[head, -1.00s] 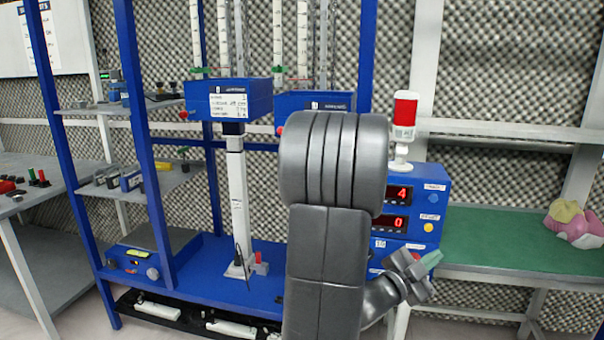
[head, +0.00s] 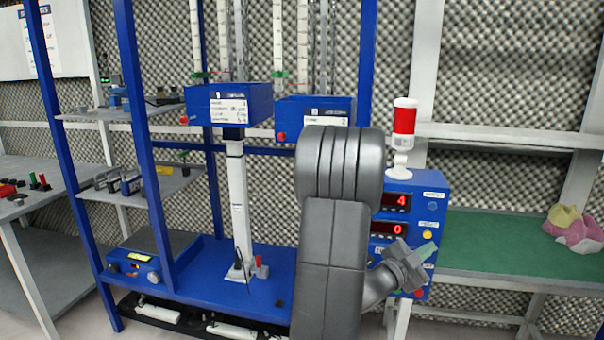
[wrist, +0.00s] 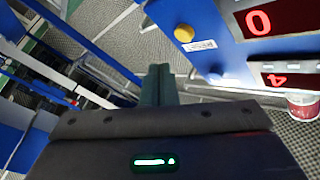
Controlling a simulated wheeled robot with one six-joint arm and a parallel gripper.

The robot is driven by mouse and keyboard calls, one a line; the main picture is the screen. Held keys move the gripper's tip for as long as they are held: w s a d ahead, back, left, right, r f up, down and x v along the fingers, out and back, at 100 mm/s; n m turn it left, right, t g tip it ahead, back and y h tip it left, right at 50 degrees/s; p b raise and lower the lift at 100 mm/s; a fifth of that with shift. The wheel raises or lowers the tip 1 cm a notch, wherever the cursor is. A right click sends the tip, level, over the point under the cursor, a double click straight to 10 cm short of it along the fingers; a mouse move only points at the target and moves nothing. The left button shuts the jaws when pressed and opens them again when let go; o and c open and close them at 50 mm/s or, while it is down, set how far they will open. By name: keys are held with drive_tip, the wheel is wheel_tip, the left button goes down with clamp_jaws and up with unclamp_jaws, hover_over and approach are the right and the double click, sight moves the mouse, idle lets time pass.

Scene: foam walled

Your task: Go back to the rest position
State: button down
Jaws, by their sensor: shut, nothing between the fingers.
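My gripper (head: 428,250) is in front of the blue display box (head: 432,208), right of my grey arm in the head view. Its green fingertips point up and to the right. In the wrist view my gripper (wrist: 158,72) shows its two green fingers closed together with nothing between them. The blue box (wrist: 215,35) is close by at the upper right there, with red digits and a yellow knob. My upper arm hides part of the rack's right side in the head view.
A blue rack with a blue base shelf (head: 205,285) stands at the left. A red and white signal lamp (head: 404,130) tops the display box. A green-topped bench (head: 490,245) at the right carries a pink and yellow cloth (head: 575,228). A grey table (head: 40,205) is at far left.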

drive_tip(key=shift+s+r+p, duration=0.25)
drive_tip(key=shift+p, duration=0.35)
